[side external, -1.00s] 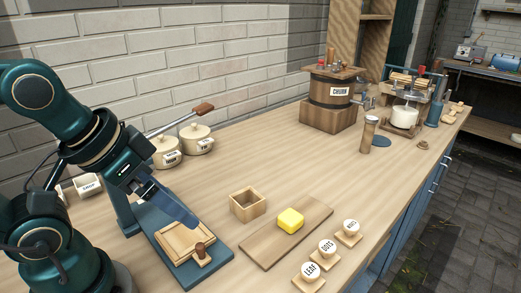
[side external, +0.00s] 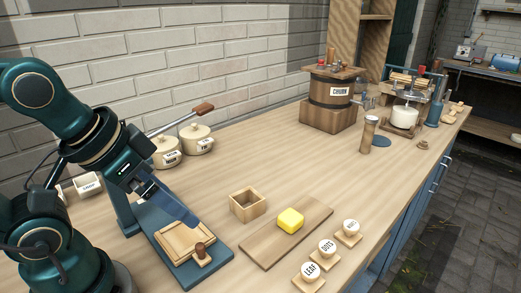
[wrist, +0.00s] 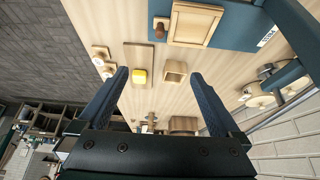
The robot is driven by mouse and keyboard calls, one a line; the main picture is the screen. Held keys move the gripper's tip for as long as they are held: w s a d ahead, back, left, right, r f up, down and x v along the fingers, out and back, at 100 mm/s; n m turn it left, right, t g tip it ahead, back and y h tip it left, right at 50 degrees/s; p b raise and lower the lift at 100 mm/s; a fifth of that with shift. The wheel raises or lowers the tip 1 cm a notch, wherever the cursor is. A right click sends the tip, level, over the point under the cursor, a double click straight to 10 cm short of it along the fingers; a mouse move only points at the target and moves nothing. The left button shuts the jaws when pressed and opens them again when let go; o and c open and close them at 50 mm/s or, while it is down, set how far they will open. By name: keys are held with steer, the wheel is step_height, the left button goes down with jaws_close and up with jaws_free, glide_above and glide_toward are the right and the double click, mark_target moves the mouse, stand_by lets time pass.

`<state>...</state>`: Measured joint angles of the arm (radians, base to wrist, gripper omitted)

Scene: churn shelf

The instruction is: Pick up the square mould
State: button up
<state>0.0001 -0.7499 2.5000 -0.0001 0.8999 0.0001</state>
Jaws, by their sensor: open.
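The square mould (side external: 248,206) is a small open-topped wooden box on the counter, left of the butter board. It also shows in the wrist view (wrist: 175,73), ahead of and between my fingers, apart from both. A yellow block of butter (side external: 291,220) lies on the flat wooden board (side external: 262,246). My gripper (side external: 178,208) is above the blue press base, left of the mould. In the wrist view my gripper (wrist: 160,82) has its two dark fingers wide apart with nothing between them.
A blue-based press with a wooden tray (side external: 185,243) stands below my gripper. Stamps labelled LEAF (side external: 310,272) and DOTS (side external: 327,248), with another beside them, line the front edge. Two lidded pots (side external: 197,139) stand by the wall. The churn (side external: 331,98) is farther back. Counter behind the mould is clear.

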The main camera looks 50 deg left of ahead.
steer(key=w+r+m, duration=0.1)
steer(key=w+r, duration=0.3)
steer(key=g, duration=0.6)
glide_above(247, 199)
steer(key=s+d, duration=0.2)
steer(key=f, duration=1.3)
steer(key=shift+w+d+f, duration=0.1)
steer(key=shift+d+f, duration=0.1)
steer(key=shift+f, duration=2.7)
steer(key=c, duration=1.3)
